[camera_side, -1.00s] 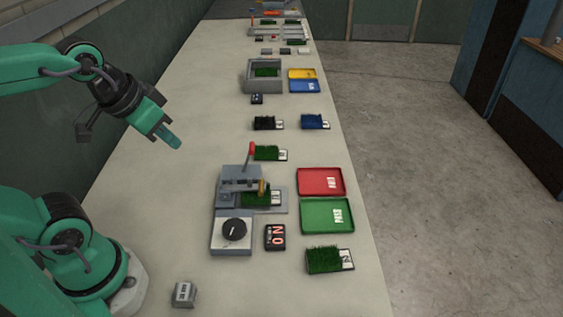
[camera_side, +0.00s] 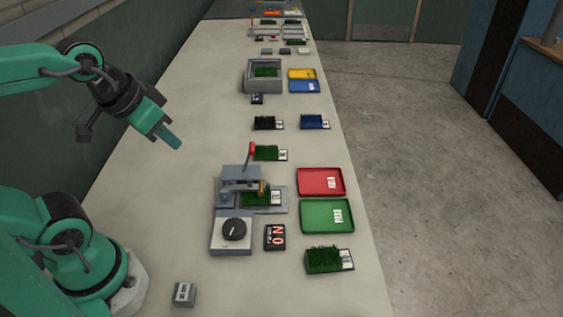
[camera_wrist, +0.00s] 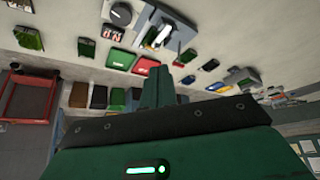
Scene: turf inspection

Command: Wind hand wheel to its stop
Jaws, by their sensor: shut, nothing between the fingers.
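A black round knob (camera_side: 234,229) with a pale mark sits on top of a grey box at the near end of a grey fixture (camera_side: 240,178). The knob also shows in the wrist view (camera_wrist: 121,13). The fixture has a red-tipped lever (camera_side: 251,149) and a small brass-orange round part (camera_side: 263,188) at its side. I cannot tell which of these round parts is the hand wheel. A green turf sample (camera_side: 256,197) lies in the fixture under its head. My gripper (camera_side: 173,141) is shut and empty, held above the bench to the left of the fixture and touching nothing.
A red tray (camera_side: 321,170) and a green tray (camera_side: 314,225) lie right of the fixture. A dark display (camera_side: 275,237) stands beside the knob box. Loose turf samples lie nearby (camera_side: 322,261). A small grey block (camera_side: 184,294) sits at the front. The bench left of the fixture is clear.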

